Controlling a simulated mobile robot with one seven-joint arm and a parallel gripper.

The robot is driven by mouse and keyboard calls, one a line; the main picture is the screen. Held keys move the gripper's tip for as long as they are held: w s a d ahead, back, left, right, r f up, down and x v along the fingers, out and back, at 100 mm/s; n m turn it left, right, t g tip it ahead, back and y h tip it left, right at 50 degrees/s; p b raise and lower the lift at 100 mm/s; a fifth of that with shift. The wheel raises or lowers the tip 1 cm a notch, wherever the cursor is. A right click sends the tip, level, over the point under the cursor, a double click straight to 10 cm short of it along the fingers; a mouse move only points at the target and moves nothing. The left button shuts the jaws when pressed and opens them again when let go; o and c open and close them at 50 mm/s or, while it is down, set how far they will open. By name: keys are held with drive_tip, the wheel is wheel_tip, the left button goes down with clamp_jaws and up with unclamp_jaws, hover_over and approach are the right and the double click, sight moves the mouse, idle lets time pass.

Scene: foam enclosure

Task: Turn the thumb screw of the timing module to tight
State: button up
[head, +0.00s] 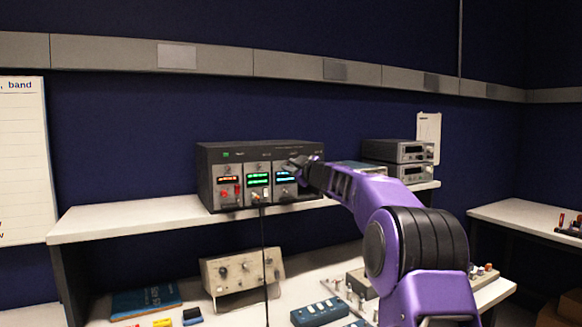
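A dark rack unit (310,150) stands on the raised shelf and holds three modules side by side. The left module (228,200) has an orange display, the middle module (258,168) a green one, and the right module (283,190) a blue one. The labels are too small to read, so I cannot tell which is the timing module. My gripper (297,163) is at the upper part of the right module, in front of its top right. It hides that area, including any thumb screw there. Its fingers are too small and dark to tell open from shut.
A black cable (264,255) hangs from the middle module past the shelf edge. Two stacked grey instruments (398,151) stand right on the shelf (130,221). Below are a beige knob box (242,272), a blue book (146,301) and a blue switch box (319,312).

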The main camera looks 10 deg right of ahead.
clamp_jaws()
drive_tip(key=shift+f+m+b, duration=0.1)
drive_tip(key=shift+m+b, duration=0.3)
